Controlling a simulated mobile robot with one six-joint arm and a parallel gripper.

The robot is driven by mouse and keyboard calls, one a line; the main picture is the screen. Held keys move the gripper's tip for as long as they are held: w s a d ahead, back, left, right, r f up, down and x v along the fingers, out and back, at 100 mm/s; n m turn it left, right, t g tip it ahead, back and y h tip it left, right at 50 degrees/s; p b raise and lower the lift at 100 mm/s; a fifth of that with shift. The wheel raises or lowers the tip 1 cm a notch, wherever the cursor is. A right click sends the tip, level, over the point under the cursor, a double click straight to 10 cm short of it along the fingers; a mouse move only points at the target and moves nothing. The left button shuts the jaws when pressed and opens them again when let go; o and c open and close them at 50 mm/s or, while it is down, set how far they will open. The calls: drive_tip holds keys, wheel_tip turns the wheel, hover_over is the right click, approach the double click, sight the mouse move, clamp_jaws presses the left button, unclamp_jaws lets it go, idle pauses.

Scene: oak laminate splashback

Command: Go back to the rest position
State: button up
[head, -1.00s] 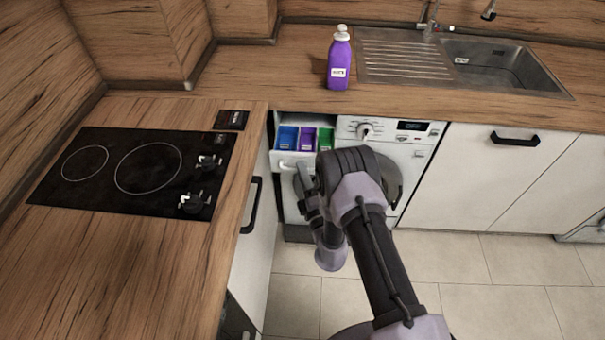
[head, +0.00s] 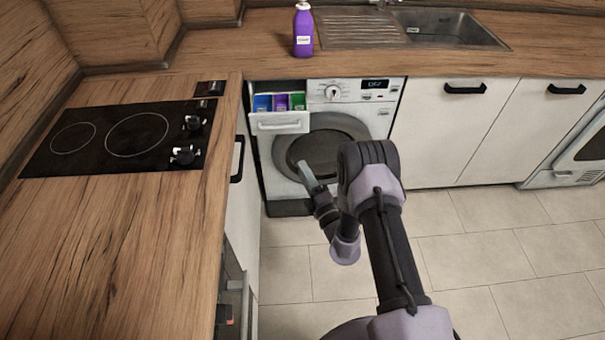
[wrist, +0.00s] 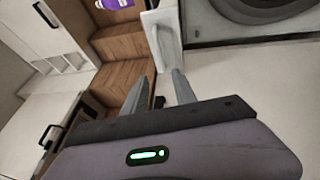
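My arm reaches forward over the floor in the head view. My gripper (head: 310,178) is in front of the washing machine (head: 325,140), below and apart from its pulled-out detergent drawer (head: 280,123). In the wrist view my gripper (wrist: 161,80) has its two fingers apart, with nothing held between them. The white drawer front (wrist: 163,38) shows beyond the fingertips. The drawer's blue, purple and green compartments show in the head view.
A purple bottle (head: 303,32) stands on the counter beside the sink (head: 455,28). The wooden worktop with the hob (head: 120,138) runs along the left. White cabinets (head: 450,130) stand at the right. The tiled floor (head: 480,250) is clear at the right.

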drive_tip(key=s+a+r+n+g+y, duration=0.2)
drive_tip(key=a+r+n+g+y, duration=0.25)
drive_tip(key=r+n, duration=0.35)
drive_tip(key=s+a+r+n+g+y, duration=0.25)
drive_tip(key=a+r+n+y, duration=0.3)
drive_tip(key=r, duration=0.55)
drive_tip(key=s+a+r+n+g, duration=0.4)
drive_tip(key=s+r+n+g, duration=0.55)
drive_tip(key=s+n, duration=0.3)
drive_tip(key=s+d+n+g+h, duration=0.1)
drive_tip(key=s+d+n+h, duration=0.1)
drive_tip(key=s+n+h, duration=0.3)
drive_tip(key=s+d+n+g+h, duration=0.2)
drive_tip(key=s+d+n, duration=0.1)
drive_tip(key=s+n, duration=0.3)
drive_tip(key=s+d+n+t+h, duration=0.2)
drive_tip(key=d+n+t+h, duration=0.1)
drive_tip(key=d, duration=0.4)
drive_tip(key=s+d+n+t+h, duration=0.3)
drive_tip(key=d+n+t+h, duration=0.1)
drive_tip(key=d, duration=0.4)
drive_tip(key=shift+s+r+h, duration=0.3)
drive_tip(key=shift+r+h, duration=0.15)
drive_tip(key=shift+h, duration=0.45)
